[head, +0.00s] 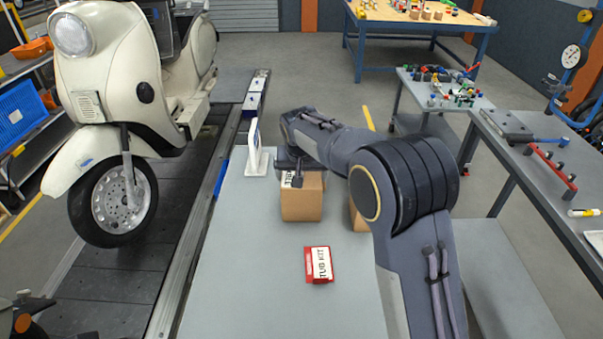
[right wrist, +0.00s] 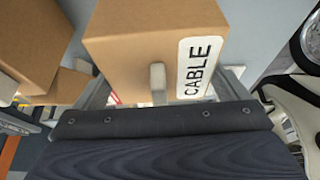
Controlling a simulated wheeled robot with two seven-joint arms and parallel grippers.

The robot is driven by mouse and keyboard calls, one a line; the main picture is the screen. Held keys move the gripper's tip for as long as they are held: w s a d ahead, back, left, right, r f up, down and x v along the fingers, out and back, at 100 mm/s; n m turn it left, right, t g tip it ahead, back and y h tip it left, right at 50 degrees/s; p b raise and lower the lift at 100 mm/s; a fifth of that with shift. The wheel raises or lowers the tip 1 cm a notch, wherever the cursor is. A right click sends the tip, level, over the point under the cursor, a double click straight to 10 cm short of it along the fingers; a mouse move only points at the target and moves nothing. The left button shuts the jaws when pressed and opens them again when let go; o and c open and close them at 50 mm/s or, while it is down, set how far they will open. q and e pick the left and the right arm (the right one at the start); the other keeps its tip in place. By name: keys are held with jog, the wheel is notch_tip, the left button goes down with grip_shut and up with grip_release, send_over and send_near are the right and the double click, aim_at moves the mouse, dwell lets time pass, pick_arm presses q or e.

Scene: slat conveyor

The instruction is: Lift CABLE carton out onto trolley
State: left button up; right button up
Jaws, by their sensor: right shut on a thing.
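The CABLE carton (head: 302,203) is a brown box on or just above the grey table (head: 235,285), below my right gripper (head: 298,170). I cannot tell whether its base touches the table. In the right wrist view the carton (right wrist: 130,55) shows its white CABLE label upright beside a grey finger. My right gripper is shut on it. A second brown carton (head: 357,217) stands to its right, mostly hidden by my right arm; it also shows in the right wrist view (right wrist: 38,40). My left gripper is not seen. I cannot make out the trolley for certain.
A red TUB KIT box (head: 311,277) lies nearer on the table. A white stand (head: 256,160) is left of the carton. A cream scooter (head: 120,100) stands on the dark slat conveyor (head: 110,285) to the left. A grey bench (head: 540,150) with tools is at right.

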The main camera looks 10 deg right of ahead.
jog(key=o, duration=1)
jog(key=shift+r, duration=0.1)
jog(key=b+v, duration=0.1)
jog(key=v, duration=0.6)
jog(key=shift+s+r, duration=0.2)
jog(key=shift+r, duration=0.1)
jog(key=s+d+y, duration=0.2)
jog(key=s+d, duration=0.3)
jog(key=s, duration=0.4)
jog(key=s+d+y, duration=0.2)
jog(key=s+d, duration=0.4)
jog(key=s, duration=0.3)
jog(key=s+a+f, duration=0.1)
jog(key=s+f, duration=0.1)
jog(key=s, duration=0.7)
jog(key=s+a+f+t, duration=0.1)
jog(key=s+f, duration=0.2)
jog(key=s, duration=0.6)
jog(key=shift+s+a+f+n+y, duration=0.25)
jog(key=shift+s+a+n+y, duration=0.05)
jog(key=shift+s+y, duration=0.1)
